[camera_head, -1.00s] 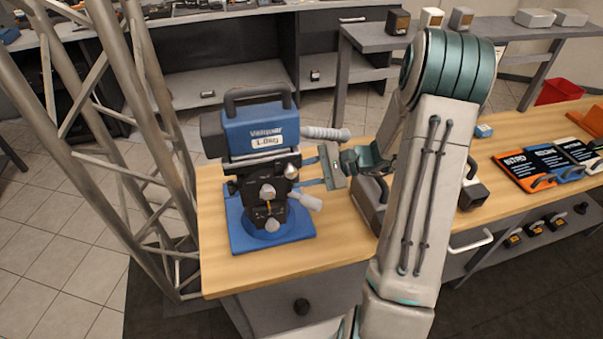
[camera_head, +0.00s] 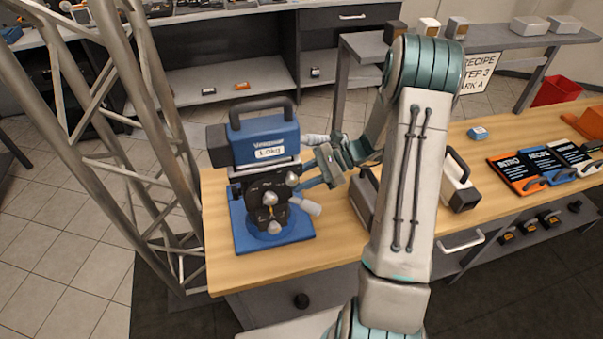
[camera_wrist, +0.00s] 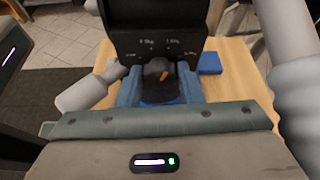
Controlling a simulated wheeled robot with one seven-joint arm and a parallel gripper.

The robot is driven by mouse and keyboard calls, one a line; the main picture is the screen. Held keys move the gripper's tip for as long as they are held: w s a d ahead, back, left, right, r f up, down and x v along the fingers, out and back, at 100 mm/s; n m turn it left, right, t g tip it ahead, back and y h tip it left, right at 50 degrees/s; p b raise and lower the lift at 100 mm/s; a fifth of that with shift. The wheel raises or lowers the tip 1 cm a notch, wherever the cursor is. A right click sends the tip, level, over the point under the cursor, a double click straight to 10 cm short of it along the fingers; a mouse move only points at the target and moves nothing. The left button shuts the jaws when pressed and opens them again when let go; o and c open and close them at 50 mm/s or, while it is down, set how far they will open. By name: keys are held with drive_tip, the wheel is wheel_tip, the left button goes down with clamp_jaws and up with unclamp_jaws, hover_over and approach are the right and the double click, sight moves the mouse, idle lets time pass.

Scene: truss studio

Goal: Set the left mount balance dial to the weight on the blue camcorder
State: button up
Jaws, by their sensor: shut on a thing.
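The blue camcorder (camera_head: 264,142) sits on the left mount (camera_head: 268,200), and its white label reads 1.0kg. The mount stands on a blue base (camera_head: 240,232) at the table's left end. My gripper (camera_head: 303,183) is at the mount's right side. In the wrist view, its blue fingers (camera_wrist: 159,82) are shut on the grey balance dial (camera_wrist: 156,68). The dial's orange pointer (camera_wrist: 164,76) slants up and to the right. Small weight marks sit on the dark panel (camera_wrist: 160,44) above and beside the dial; they are too blurred to read surely.
A metal truss (camera_head: 150,130) stands close on the left. Black and white cases (camera_head: 458,190) lie beyond my arm, partly hidden. Several dark recipe cards (camera_head: 515,168) lie at the table's right. A grey pan handle (camera_wrist: 80,95) juts beside my gripper. A small blue box (camera_head: 478,133) lies behind.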

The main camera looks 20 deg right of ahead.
drive_tip(key=shift+m+p, duration=0.3)
idle(0.4)
drive_tip(key=o, duration=1)
drive_tip(key=shift+c, duration=0.2)
drive_tip(key=b+v, duration=0.3)
drive_tip(key=v, duration=1.1)
drive_tip(key=shift+w, duration=0.25)
drive_tip(key=shift+a, duration=0.1)
